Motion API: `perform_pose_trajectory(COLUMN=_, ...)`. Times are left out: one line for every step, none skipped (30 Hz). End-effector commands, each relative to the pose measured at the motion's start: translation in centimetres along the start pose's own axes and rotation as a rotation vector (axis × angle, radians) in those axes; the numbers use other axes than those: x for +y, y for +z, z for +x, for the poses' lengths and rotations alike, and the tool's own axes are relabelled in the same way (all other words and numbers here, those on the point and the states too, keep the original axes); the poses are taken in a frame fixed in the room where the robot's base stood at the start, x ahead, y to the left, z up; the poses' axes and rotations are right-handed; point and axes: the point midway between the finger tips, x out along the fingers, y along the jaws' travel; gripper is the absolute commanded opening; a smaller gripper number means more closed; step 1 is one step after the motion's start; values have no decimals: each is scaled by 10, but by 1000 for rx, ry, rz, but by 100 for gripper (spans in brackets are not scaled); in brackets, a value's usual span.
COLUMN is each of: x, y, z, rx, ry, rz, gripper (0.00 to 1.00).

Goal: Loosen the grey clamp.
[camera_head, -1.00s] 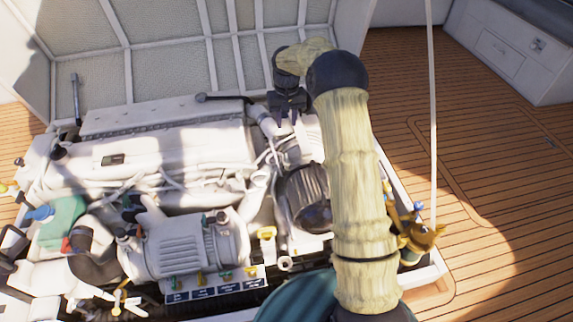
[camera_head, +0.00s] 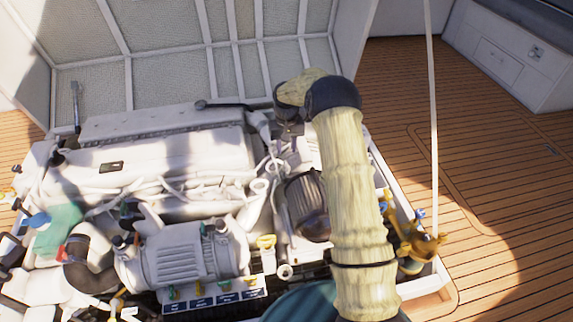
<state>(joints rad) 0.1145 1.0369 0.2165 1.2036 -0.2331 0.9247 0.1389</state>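My gripper (camera_head: 287,116) shows only as a small dark shape below my bent, cream-sleeved arm, over the back right part of the white engine (camera_head: 150,160). Its fingers are too small and hidden to tell whether they are open or shut, or whether they touch anything. I cannot pick out the grey clamp with certainty. Pale hoses and pipes (camera_head: 262,185) run just below and left of the gripper, and my arm covers part of the engine's right side.
A dark ribbed cylinder (camera_head: 305,192) sits close left of my arm. Brass valves (camera_head: 418,243) stand at the hatch's right edge. The raised hatch lid (camera_head: 170,55) closes off the back. A thin white pole (camera_head: 433,120) rises at right. The wooden deck (camera_head: 490,200) beyond is clear.

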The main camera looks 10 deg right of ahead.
Motion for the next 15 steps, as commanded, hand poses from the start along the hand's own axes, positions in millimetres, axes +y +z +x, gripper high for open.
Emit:
perform_pose_trajectory(x=0, y=1, z=12, rx=-3, ry=0, rz=0, gripper=33)
perform_pose_trajectory(x=0, y=0, z=17, rx=-2, ry=0, rz=0, gripper=33)
perform_pose_trajectory(x=0, y=0, z=24, rx=-2, ry=0, rz=0, gripper=33)
perform_pose_trajectory(x=0, y=1, z=30, rx=-3, ry=0, rz=-1, gripper=33)
perform_pose_trajectory(x=0, y=1, z=35, rx=-3, ry=0, rz=-1, gripper=33)
perform_pose_trajectory(x=0, y=0, z=42, rx=-2, ry=0, rz=0, gripper=33)
perform_pose_trajectory(x=0, y=0, z=47, rx=-2, ry=0, rz=0, gripper=33)
perform_pose_trajectory(x=0, y=0, z=52, rx=-3, ry=0, rz=1, gripper=33)
perform_pose_trajectory(x=0, y=1, z=59, rx=-3, ry=0, rz=1, gripper=33)
perform_pose_trajectory(x=0, y=0, z=63, rx=-2, ry=0, rz=1, gripper=33)
perform_pose_trajectory(x=0, y=0, z=68, rx=-2, ry=0, rz=1, gripper=33)
perform_pose_trajectory(x=0, y=0, z=73, rx=-1, ry=0, rz=1, gripper=33)
perform_pose_trajectory(x=0, y=0, z=76, rx=-1, ry=1, rz=0, gripper=33)
perform_pose_trajectory(x=1, y=0, z=78, rx=-1, ry=1, rz=0, gripper=33)
perform_pose_trajectory(x=1, y=0, z=81, rx=-1, ry=1, rz=0, gripper=33)
